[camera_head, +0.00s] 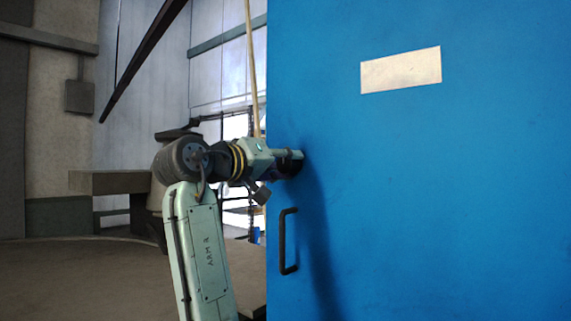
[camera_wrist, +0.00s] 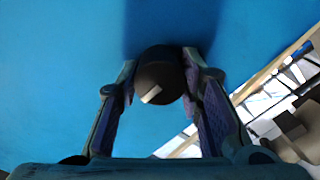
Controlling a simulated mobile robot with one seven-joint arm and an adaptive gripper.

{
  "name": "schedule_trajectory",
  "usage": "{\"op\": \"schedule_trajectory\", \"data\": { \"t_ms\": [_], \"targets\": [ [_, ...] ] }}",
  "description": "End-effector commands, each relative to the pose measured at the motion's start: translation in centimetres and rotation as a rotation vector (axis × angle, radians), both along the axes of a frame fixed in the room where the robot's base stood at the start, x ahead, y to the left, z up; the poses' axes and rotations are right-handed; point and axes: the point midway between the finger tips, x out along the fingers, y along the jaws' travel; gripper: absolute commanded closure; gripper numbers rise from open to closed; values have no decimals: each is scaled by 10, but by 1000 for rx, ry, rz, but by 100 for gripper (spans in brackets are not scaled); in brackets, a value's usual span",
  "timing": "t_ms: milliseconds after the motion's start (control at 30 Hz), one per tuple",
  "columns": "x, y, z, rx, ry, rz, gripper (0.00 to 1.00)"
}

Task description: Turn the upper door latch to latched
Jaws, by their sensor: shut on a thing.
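The upper door latch is a dark round knob (camera_wrist: 160,72) with a short pale mark on its face, mounted on the blue door (camera_head: 430,190). In the wrist view my gripper (camera_wrist: 160,82) has one finger on each side of the knob, shut on it. The pale mark lies tilted, its right end higher, on the lower part of the knob's face. In the head view my gripper (camera_head: 289,160) is at the door's left edge, above the handle. There it and the arm largely hide the knob, and the mark cannot be seen.
A dark bar handle (camera_head: 284,241) stands out from the door below my gripper. A blank pale plate (camera_head: 400,69) is at the upper right of the door. Left of the door is open floor, with a grey-brown ledge (camera_head: 108,181) behind my arm.

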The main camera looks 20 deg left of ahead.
Motion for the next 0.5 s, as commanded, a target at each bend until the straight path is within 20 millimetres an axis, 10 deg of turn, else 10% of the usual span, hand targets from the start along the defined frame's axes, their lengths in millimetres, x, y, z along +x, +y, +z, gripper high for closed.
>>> {"op": "schedule_trajectory", "data": {
  "t_ms": [500],
  "targets": [
    [0,0,2,-117,38,3,94]
  ]
}}
